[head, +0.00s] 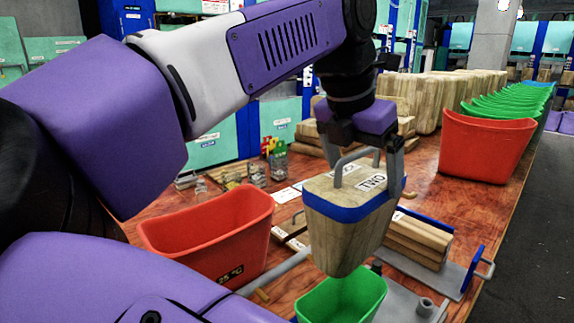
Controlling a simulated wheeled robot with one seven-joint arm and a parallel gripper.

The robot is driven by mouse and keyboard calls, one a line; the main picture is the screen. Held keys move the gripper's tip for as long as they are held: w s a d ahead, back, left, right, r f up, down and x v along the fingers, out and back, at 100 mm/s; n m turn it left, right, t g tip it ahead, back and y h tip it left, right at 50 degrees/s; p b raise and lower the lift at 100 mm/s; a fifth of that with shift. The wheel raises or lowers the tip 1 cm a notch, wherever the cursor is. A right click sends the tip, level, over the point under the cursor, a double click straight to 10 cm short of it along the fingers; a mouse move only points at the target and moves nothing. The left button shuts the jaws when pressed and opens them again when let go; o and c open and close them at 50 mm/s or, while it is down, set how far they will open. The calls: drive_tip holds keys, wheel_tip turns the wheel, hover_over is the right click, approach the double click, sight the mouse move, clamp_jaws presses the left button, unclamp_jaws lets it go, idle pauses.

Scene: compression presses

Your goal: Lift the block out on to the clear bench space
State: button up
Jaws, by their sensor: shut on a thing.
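A large wooden block (343,235) with a blue band round its upper part, a grey handle on top and a label reading "TWO" hangs in the middle of the head view. My gripper (367,157) is above it, with its fingers down at the block's top by the handle, shut on the block. The block is upright and appears raised, above and behind a green bin (342,300). The bench (420,178) is a reddish wooden top. The exact contact of the fingers is partly hidden.
A red bin (210,235) stands left of the block. Wooden slats (418,240) and a grey metal frame with a blue end plate (472,270) lie to the right. Another red bin (485,145) and a row of green bins (508,103) stand at the back right. Bare bench shows between them.

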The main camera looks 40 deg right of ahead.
drive_tip(key=shift+r+p, duration=3)
drive_tip(key=shift+r, duration=0.6)
drive_tip(key=shift+r+p, duration=1.2)
drive_tip(key=shift+r, duration=0.9)
